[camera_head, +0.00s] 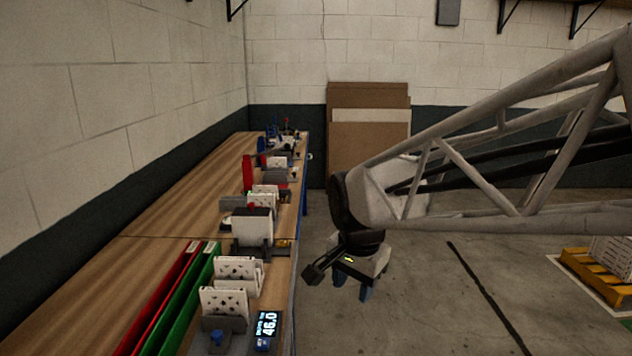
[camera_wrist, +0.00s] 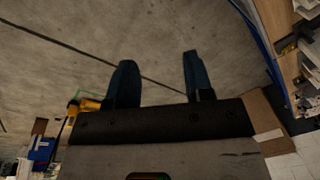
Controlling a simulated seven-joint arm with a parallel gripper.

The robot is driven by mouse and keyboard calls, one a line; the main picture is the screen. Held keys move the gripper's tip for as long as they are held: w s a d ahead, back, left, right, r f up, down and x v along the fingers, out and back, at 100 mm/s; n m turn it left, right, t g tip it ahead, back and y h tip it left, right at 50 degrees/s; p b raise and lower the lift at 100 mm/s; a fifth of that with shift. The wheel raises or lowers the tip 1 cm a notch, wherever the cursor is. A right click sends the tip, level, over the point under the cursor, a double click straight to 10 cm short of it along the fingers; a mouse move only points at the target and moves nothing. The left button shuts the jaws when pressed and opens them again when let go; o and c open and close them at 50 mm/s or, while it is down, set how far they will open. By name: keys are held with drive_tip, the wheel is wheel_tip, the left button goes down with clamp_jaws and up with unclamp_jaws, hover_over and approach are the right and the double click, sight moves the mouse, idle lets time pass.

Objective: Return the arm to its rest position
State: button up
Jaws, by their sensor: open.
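My arm reaches in from the right in the head view, with my gripper (camera_head: 352,289) pointing down at its end. The gripper is to the right of the workbench (camera_head: 122,277), over the concrete floor and clear of the bench edge. In the wrist view, the two blue fingers of my gripper (camera_wrist: 158,82) stand apart with only floor behind them. Nothing is held between them.
White perforated filters (camera_head: 224,303) stand at the bench's right edge, beside a small display (camera_head: 266,328). Red (camera_head: 168,300) and green (camera_head: 188,305) strips lie nearby. Cardboard sheets (camera_head: 368,153) lean on the back wall. A yellow pallet (camera_head: 596,274) stands at right. Floor between is open.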

drive_tip(key=s+d+f+n, duration=0.1)
drive_tip(key=s+d+n, duration=0.2)
drive_tip(key=s+d, duration=0.3)
drive_tip(key=s+d+f+n+t, duration=0.1)
drive_tip(key=s+d+n, duration=0.3)
drive_tip(key=s, duration=0.7)
drive_tip(key=shift+d+f, duration=0.25)
drive_tip(key=shift+d, duration=0.6)
drive_tip(key=shift+h, duration=0.3)
